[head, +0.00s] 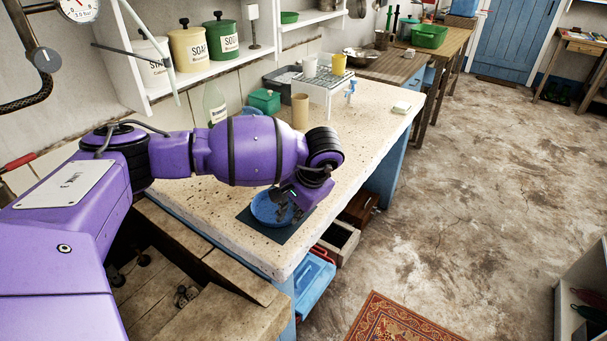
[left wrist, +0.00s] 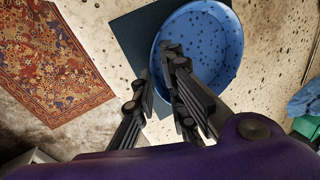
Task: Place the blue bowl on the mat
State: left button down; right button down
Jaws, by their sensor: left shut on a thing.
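The blue bowl (head: 266,208), speckled dark inside, is over the dark green mat (head: 293,233) near the front edge of the stone counter. In the left wrist view the bowl (left wrist: 203,45) covers much of the mat (left wrist: 133,38), whose bare part shows at the left. My left gripper (head: 290,212) points down at the bowl's near right side. In the left wrist view my left gripper (left wrist: 160,62) is shut on the bowl's rim. I cannot tell whether the bowl's base touches the mat. My right gripper is not in view.
Farther back on the counter (head: 378,103) stand a brown cylinder (head: 300,111), a green box (head: 264,101), a clear bottle (head: 214,103) and a white rack (head: 322,87). A shelf with canisters hangs above. A patterned rug (head: 400,322) lies on the floor.

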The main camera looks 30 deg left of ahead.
pick_arm(q)
jog(key=shift+f, duration=0.2)
jog(key=c, duration=1.8)
grip_release()
jog(key=shift+r, duration=0.1)
jog(key=v, duration=1.2)
jog(key=shift+r, duration=0.25)
